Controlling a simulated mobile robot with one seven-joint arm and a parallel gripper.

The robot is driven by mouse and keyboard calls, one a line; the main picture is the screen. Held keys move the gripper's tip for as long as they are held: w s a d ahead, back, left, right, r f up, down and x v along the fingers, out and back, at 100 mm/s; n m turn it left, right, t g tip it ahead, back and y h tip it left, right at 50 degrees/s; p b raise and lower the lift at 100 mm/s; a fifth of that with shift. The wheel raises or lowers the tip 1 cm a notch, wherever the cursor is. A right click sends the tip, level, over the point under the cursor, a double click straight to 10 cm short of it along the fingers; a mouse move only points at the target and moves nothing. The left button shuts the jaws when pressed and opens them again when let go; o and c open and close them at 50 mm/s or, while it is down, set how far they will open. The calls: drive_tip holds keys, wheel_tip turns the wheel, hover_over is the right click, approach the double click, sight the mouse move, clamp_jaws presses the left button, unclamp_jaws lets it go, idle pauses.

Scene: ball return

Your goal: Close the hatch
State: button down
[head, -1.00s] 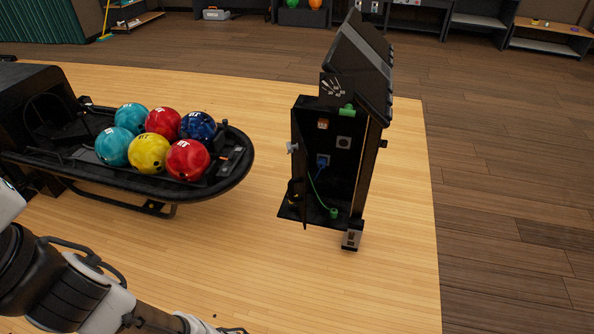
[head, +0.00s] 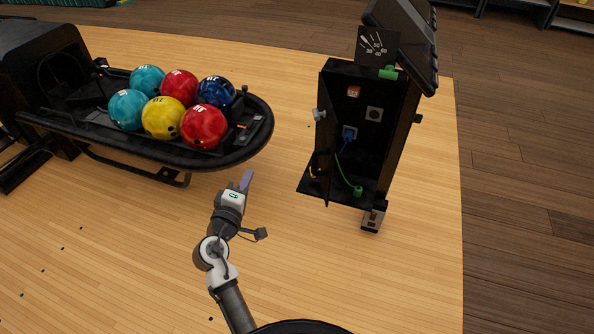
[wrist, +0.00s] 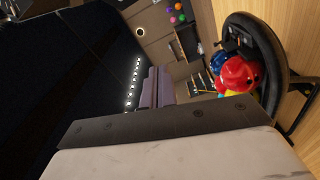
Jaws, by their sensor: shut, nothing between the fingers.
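A black cabinet (head: 362,130) stands on the wooden floor, its front open. Inside show small sockets, a blue plug and a green cable. A thin dark panel with a grey knob (head: 319,115), seen nearly edge-on, stands out at the cabinet's left side; it looks like the hatch (head: 326,150), swung open. My gripper (head: 247,180) is shut and empty, left of the cabinet and clear of it, in front of the ball return.
The black ball return (head: 255,148) holds several coloured balls, such as a yellow one (head: 162,118), and lies just beyond my gripper. It also shows at the right of the wrist view (wrist: 285,60). A dark screen (head: 410,40) tops the cabinet. Floor between gripper and cabinet is clear.

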drive_tip(key=d+f+g+h, duration=0.2)
drive_tip(key=d+f+h, duration=0.2)
drive_tip(key=d+f, duration=0.2)
drive_tip(key=w+d+p, duration=0.3)
drive_tip(key=w+d, duration=0.5)
drive_tip(key=w, duration=0.1)
drive_tip(key=shift+w+d+r+t, duration=0.1)
drive_tip(key=shift+d+t, duration=0.1)
drive_tip(key=shift+t, duration=0.1)
